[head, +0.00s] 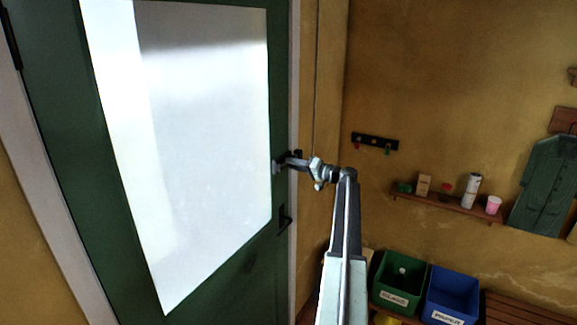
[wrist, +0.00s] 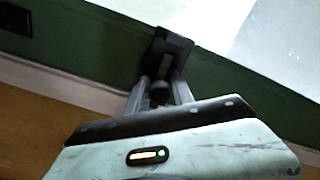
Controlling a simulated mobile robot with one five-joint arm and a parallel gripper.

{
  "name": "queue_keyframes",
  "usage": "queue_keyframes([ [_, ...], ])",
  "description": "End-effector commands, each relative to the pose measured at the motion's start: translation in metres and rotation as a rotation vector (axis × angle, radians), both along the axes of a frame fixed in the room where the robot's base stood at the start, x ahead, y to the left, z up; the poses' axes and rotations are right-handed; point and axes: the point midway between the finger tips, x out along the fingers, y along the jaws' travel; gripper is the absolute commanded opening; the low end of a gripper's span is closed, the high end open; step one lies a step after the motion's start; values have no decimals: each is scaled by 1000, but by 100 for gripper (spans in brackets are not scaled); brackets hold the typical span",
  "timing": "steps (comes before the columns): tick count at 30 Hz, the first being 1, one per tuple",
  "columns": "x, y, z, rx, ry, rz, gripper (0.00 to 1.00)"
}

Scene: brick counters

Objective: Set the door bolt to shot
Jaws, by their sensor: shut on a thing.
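The green door (head: 257,285) with a large pale pane fills the left of the head view, and it looks shut in its frame. The dark door bolt (wrist: 172,46) is mounted on the door's green edge in the wrist view. My gripper (wrist: 164,84) is shut on the bolt's dark round knob (wrist: 159,92), with a finger on each side. In the head view my gripper (head: 283,163) reaches the door's right edge and mostly hides the bolt. Whether the bolt is shot or drawn cannot be told.
A dark door handle (head: 285,218) sits below the bolt. A pale door frame (head: 294,60) borders the ochre wall. A hook rail (head: 375,141) and a shelf (head: 440,202) with small items are on the right wall. Green (head: 398,283) and blue (head: 451,296) bins stand below.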

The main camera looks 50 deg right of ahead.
Motion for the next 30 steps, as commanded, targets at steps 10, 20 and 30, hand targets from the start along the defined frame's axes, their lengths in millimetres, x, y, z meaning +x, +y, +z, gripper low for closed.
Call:
queue_keyframes([
  [10, 2, -1, 1, 0, -2, -7, 45],
  [20, -18, -4, 1, 0, -2, -6, 45],
  [30, -71, -17, 1, -1, -2, -6, 45],
])
